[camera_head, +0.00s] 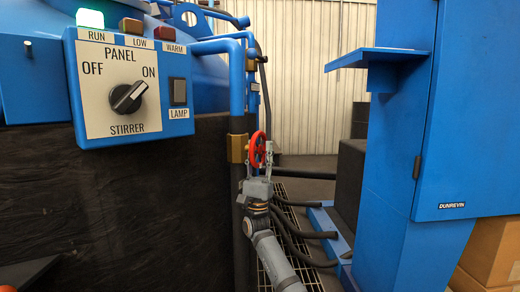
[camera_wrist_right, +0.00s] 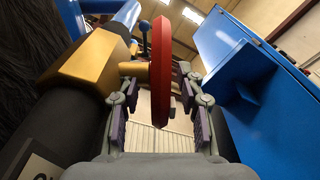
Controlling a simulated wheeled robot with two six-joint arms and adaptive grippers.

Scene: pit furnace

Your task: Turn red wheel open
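The red wheel (camera_head: 258,150) sits on a brass valve on the pipe, near the middle of the head view. In the right wrist view the wheel (camera_wrist_right: 160,75) shows edge-on, with the brass valve body (camera_wrist_right: 88,62) to its left. My right gripper (camera_head: 257,177) is just below the wheel in the head view. In the wrist view my right gripper (camera_wrist_right: 155,95) is open, with one finger on each side of the wheel rim. Gaps show between the fingers and the rim. My left gripper is not in view.
The stirrer panel (camera_head: 120,85), with a lit green lamp, is at the left. A blue cabinet (camera_head: 460,110) with a shelf (camera_head: 375,57) stands at the right. Dark hoses (camera_head: 300,232) lie over a floor grating near my right arm. A vertical blue pipe (camera_head: 237,80) rises above the valve.

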